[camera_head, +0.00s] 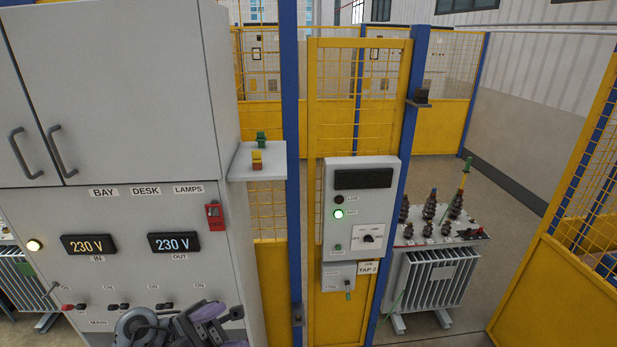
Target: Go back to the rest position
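My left gripper (225,325), grey and purple, shows at the bottom edge in front of the lower part of the grey bay desk cabinet (120,270). It is partly cut off by the frame, and I cannot tell whether its fingers are open or shut. I see nothing held in it. My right gripper is not in view.
A small shelf (240,165) on the cabinet's right side holds a green and a yellow block. A control box (359,220) with a lit green lamp hangs on the yellow gate (325,110). A transformer (435,278) stands behind the fence. Open floor lies at right.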

